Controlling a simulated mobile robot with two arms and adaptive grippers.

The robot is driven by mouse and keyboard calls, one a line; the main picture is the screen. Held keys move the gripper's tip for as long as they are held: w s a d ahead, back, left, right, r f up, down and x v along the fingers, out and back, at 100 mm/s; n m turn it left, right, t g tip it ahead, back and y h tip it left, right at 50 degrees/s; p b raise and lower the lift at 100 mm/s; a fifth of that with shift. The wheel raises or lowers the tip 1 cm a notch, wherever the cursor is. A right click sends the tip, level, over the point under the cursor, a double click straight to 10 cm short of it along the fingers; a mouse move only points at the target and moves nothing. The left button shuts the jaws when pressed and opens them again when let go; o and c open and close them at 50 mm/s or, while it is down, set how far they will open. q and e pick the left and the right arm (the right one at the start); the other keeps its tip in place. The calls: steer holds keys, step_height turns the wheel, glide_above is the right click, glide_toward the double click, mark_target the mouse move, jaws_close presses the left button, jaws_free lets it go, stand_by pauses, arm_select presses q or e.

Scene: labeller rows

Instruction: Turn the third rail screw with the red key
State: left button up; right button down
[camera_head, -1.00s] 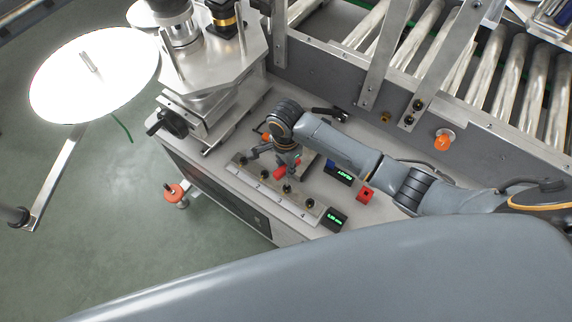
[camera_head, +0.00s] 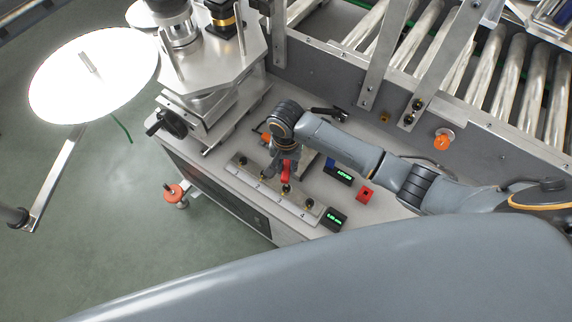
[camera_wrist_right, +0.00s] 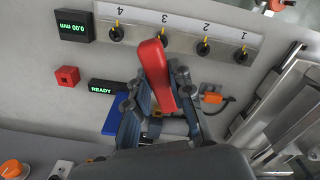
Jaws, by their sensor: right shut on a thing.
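The rail (camera_head: 272,193) is a pale strip with numbered screws along the front of the bench. Its third screw (camera_head: 286,189) shows just beyond the lower end of the red key (camera_head: 286,172). I cannot tell whether the key sits on the screw. My right gripper (camera_head: 286,163) is shut on the red key; its fingers (camera_wrist_right: 158,98) show either side of it. My left gripper is out of view.
A 0.00 mm display (camera_wrist_right: 74,25) stands beside the rail end at number 4. A READY display (camera_wrist_right: 104,87), a red block (camera_head: 366,194) and a blue part (camera_wrist_right: 118,115) are close by. The labeller (camera_head: 215,70) rises behind the rail's left end.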

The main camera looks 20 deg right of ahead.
stand_by(0.3)
steer(key=n, duration=0.4)
steer(key=shift+d, duration=0.1)
steer(key=n, duration=0.5)
steer(key=m, duration=0.4)
steer(key=shift+s+f, duration=0.1)
steer(key=shift+f, duration=0.1)
steer(key=m, duration=0.3)
steer(key=shift+f, duration=0.1)
steer(key=shift+m, duration=0.8)
